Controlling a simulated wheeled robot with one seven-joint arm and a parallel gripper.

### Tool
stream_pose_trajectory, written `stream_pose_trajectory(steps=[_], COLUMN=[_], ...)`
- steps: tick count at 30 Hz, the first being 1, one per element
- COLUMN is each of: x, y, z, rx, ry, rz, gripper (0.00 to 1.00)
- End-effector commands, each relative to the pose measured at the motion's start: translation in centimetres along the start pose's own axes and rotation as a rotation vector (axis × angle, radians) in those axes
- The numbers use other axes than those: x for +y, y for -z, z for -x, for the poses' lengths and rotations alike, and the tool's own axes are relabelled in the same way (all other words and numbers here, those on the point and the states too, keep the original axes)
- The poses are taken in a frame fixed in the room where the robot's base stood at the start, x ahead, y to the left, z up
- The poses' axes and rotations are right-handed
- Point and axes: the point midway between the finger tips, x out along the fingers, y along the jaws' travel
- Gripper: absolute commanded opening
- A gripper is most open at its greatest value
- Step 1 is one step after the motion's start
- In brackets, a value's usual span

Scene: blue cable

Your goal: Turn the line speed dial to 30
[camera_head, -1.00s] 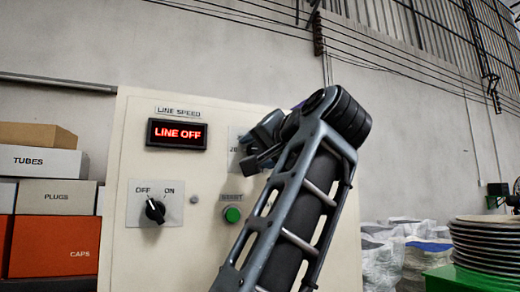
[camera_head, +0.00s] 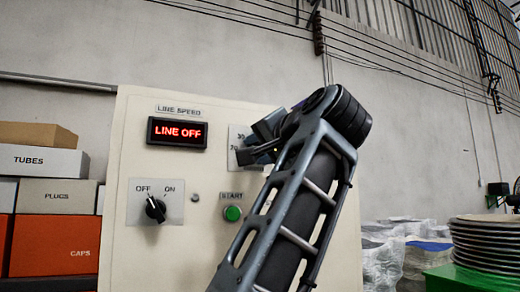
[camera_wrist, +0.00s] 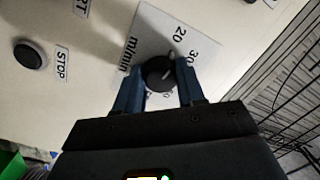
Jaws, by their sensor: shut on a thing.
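The line speed dial (camera_wrist: 158,75) is a round black knob with a pale mark on a grey scale plate (camera_wrist: 150,42). In the wrist view its mark points up and right, seemingly between 20 and 30; the exact reading is unclear. My gripper (camera_wrist: 159,82) is shut on the knob, one blue finger on each side. In the head view my gripper (camera_head: 264,143) is at the panel's scale plate (camera_head: 237,138), and my arm hides the knob. The display (camera_head: 177,133) under LINE SPEED reads LINE OFF in red.
The cream panel (camera_head: 130,240) carries an OFF/ON switch (camera_head: 155,209), pointing toward OFF, and a green START button (camera_head: 232,214). A dark STOP button (camera_wrist: 30,54) shows in the wrist view. Boxes (camera_head: 54,195) stand left; stacked discs (camera_head: 482,243) stand right. Wire mesh (camera_wrist: 290,90) is near my gripper.

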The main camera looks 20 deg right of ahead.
Motion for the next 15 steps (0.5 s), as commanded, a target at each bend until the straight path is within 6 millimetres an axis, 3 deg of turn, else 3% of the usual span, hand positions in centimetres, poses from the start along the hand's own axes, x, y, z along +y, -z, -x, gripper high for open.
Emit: stream_pose_trajectory(steps=[15], x=[0.02], y=[-0.08], z=[0.01], rx=[0.018], ry=[0.018], rz=[-0.422], gripper=[0.08])
